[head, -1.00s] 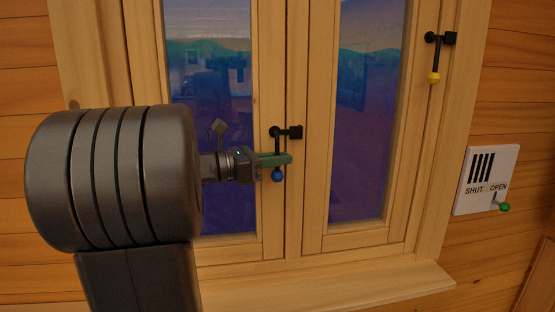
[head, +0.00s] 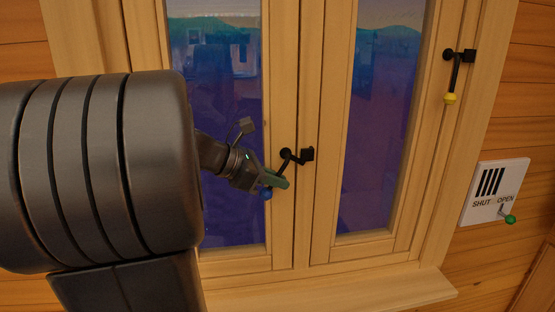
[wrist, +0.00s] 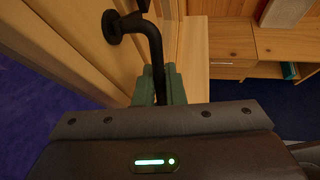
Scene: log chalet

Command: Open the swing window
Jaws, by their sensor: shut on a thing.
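The swing window (head: 325,130) is a wooden frame with two glazed sashes, and both look closed. A black handle (head: 286,162) with a blue knob (head: 265,194) is on the middle stile, slanting down to the left. My gripper (head: 277,181) has green fingers shut on this handle just above the knob. In the wrist view, the handle (wrist: 155,48) runs down between the green fingers (wrist: 158,88); the knob is hidden there. A second black handle (head: 456,72) with a yellow knob (head: 450,98) hangs nearly straight down on the right side of the frame.
A white panel (head: 495,190) marked SHUT and OPEN is on the log wall at right, with a green-knobbed lever (head: 508,216) near OPEN. A wooden sill (head: 340,293) juts out below the window. A wooden cabinet (wrist: 232,45) shows in the wrist view.

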